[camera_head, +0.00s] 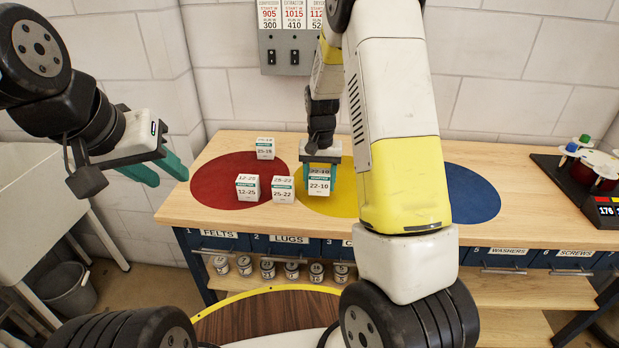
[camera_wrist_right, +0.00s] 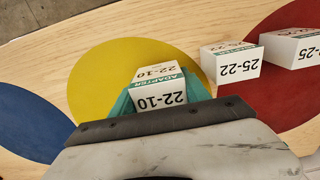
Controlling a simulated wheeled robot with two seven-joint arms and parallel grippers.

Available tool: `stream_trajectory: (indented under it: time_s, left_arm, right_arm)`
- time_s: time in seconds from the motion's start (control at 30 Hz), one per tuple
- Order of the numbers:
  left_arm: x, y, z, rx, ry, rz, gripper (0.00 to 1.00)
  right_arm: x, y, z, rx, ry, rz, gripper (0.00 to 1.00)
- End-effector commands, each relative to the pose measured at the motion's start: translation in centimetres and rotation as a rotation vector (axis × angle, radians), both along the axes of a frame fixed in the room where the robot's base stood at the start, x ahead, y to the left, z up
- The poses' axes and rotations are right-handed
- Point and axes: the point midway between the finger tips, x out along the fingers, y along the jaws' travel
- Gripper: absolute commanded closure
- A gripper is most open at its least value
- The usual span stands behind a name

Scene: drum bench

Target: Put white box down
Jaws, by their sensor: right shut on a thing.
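The white box (camera_head: 319,183) labelled 22-10 is held by my right gripper (camera_head: 321,170) over the yellow circle (camera_head: 343,205). In the right wrist view the box (camera_wrist_right: 157,93) sits between the teal fingers of the right gripper (camera_wrist_right: 160,100), and its lower part is hidden by the gripper body. I cannot tell whether its underside touches the bench. My left gripper (camera_head: 160,170) is open and empty, left of the bench, with its teal fingers apart.
Other white boxes, 25-22 (camera_head: 283,190), 12-25 (camera_head: 247,188) and 25-19 (camera_head: 265,148), stand on or beside the red circle (camera_head: 215,182). The blue circle (camera_head: 475,195) is clear. Drawers (camera_head: 288,243) line the bench front.

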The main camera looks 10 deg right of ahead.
Motion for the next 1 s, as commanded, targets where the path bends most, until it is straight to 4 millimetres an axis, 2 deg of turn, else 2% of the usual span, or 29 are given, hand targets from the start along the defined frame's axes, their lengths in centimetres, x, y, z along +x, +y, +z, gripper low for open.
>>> stream_trajectory:
  time_s: [0.03, 0.17, 0.53, 0.57, 0.67, 1.0]
  left_arm:
    - [0.0, 0.0, 0.0, 0.000, 0.000, 0.000, 0.64]
    - [0.0, 0.0, 0.0, 0.000, 0.000, 0.000, 0.64]
    - [0.0, 0.0, 0.0, 0.000, 0.000, 0.000, 0.64]
    - [0.0, 0.0, 0.0, 0.000, 0.000, 0.000, 0.64]
    - [0.0, 0.0, 0.0, 0.000, 0.000, 0.000, 0.64]
    - [0.0, 0.0, 0.0, 0.000, 0.000, 0.000, 0.64]
  right_arm:
    - [-0.3, 0.1, -1.1, -0.001, 0.011, 0.001, 0.90]
    - [-0.3, 0.0, -3.0, -0.001, 0.009, 0.000, 0.90]
    - [-0.3, 0.1, -3.5, 0.000, 0.006, 0.000, 0.90]
    - [-0.3, 0.1, -3.5, -0.001, 0.005, 0.000, 0.44]
    - [-0.3, 0.1, -3.5, -0.001, 0.005, 0.000, 0.24]
    - [-0.3, 0.1, -3.3, -0.001, 0.005, 0.000, 0.24]
